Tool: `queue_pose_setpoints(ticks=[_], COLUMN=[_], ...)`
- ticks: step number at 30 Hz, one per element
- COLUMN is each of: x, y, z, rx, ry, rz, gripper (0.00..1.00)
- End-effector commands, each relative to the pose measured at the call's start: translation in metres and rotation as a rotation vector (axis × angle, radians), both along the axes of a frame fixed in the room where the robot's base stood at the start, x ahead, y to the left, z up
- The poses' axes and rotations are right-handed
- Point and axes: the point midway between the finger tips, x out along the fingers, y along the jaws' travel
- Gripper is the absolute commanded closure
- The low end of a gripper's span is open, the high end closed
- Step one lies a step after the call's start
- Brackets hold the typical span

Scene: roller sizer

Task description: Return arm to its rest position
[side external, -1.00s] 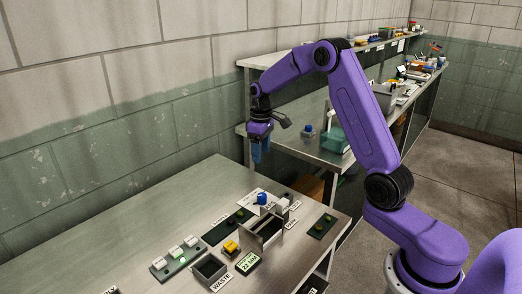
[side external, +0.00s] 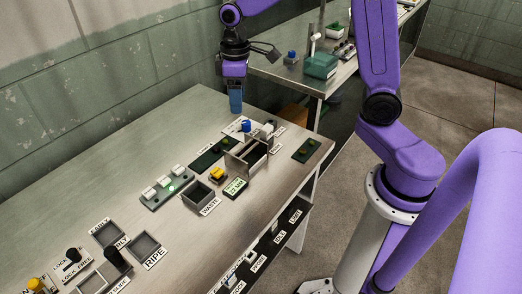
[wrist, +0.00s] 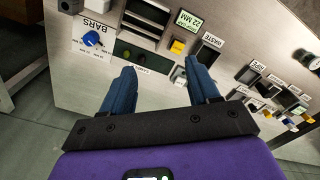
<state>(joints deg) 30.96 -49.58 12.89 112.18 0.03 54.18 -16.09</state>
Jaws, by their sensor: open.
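My gripper (side external: 236,102) is at the end of my purple arm, above the far end of the steel table (side external: 110,165) in the side view. Its blue fingers point down and stand clear of the table top. In the wrist view my gripper (wrist: 158,78) shows its two blue fingers spread apart with nothing between them. The sizer's box-like frame (side external: 247,156) is on the table in front of and to the right of the fingers.
A blue knob (side external: 245,126) stands near the "BARS" label. A waste bin (side external: 198,195), yellow button (side external: 217,173), lit display (side external: 235,187) and switch panel (side external: 166,188) are on the table. Trays (side external: 145,245) lie nearer. A second bench (side external: 290,75) stands behind.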

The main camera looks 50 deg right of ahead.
Motion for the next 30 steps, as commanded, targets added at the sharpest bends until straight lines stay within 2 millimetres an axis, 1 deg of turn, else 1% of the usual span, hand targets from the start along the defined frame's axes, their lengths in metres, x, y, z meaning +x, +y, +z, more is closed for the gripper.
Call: queue_pose_setpoints(ticks=[1, 3, 5, 6, 10, 15, 18, 21, 25, 27, 30], x=[-0.016, -0.037, -0.056, -0.068, -0.11, -0.165, -0.196, -0.222, -0.247, -0.255, -0.261], y=[0.009, 0.019, 0.026, 0.03, 0.039, 0.041, 0.037, 0.031, 0.023, 0.02, 0.017], z=[0.003, 0.006, 0.008, 0.01, 0.012, 0.013, 0.012, 0.01, 0.007, 0.006, 0.005], rx=[0.001, 0.002, 0.003, 0.005, 0.006, 0.009, 0.012, 0.015, 0.016, 0.016, 0.017], ry=[-0.003, -0.004, -0.005, -0.006, -0.007, -0.008, -0.009, -0.009, -0.009, -0.009, -0.008], rz=[0.033, 0.073, 0.107, 0.129, 0.205, 0.302, 0.358, 0.41, 0.46, 0.476, 0.489], gripper=[0.4, 0.4, 0.4, 0.4, 0.4, 0.4, 0.4, 0.4, 0.4, 0.4, 0.4])
